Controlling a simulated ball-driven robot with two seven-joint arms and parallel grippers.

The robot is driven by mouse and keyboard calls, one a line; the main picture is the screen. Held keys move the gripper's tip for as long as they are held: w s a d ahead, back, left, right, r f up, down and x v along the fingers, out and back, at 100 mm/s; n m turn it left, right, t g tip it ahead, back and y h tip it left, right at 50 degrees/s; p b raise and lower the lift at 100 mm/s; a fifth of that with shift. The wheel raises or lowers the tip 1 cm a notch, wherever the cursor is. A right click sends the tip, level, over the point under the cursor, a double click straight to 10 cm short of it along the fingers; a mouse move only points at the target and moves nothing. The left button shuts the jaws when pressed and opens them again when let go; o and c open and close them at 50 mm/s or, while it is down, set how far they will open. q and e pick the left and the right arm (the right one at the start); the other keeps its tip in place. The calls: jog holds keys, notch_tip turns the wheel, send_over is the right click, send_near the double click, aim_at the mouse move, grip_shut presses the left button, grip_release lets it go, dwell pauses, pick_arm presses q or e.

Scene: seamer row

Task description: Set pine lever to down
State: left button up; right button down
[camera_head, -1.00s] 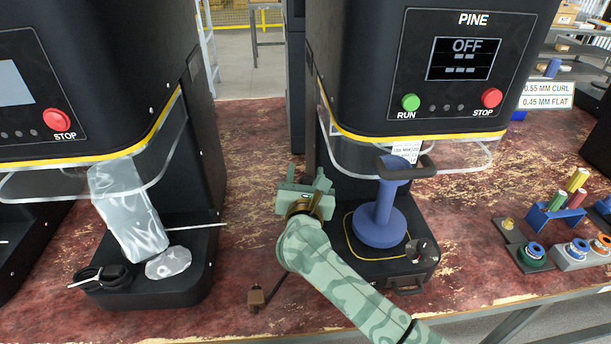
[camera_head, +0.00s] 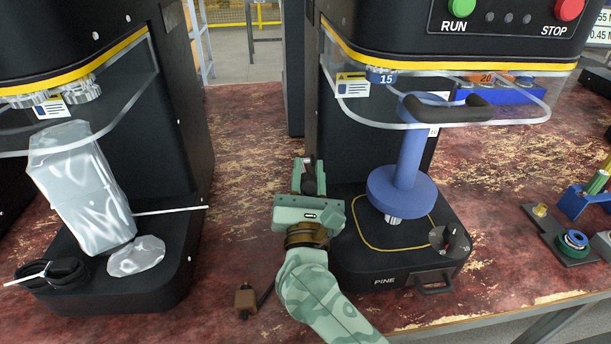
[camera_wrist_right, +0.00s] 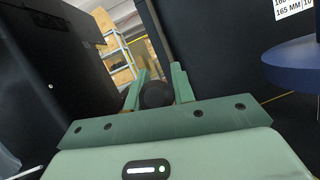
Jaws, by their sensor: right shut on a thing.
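The PINE machine stands at centre right in the head view, with its name on the black base (camera_head: 345,265). My right gripper (camera_head: 309,178) is at the left side of this machine, fingers pointing away from me. It is shut on the dark round knob of the pine lever; the knob (camera_wrist_right: 157,95) shows between the fingers in the right wrist view. The lever's shaft is hidden behind the gripper. On the base, a blue disc and post (camera_head: 402,188) stands with a short silver shaft under it. My left gripper is out of view.
A second black machine with a clear guard stands at left, holding a grey wrapped block (camera_head: 80,190). A small brown padlock-like item (camera_head: 245,300) lies on the worn red bench in front. Coloured reels and a blue rack (camera_head: 585,203) stand at right.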

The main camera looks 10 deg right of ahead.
jog(key=shift+s+f, duration=0.1)
jog(key=shift+f, duration=0.05)
jog(key=c, duration=1.2)
grip_release()
jog(key=shift+o, duration=0.2)
jog(key=p+v, duration=0.1)
jog(key=v, duration=1.5)
jog(key=shift+f+p, duration=0.3)
jog(key=shift+f, duration=0.1)
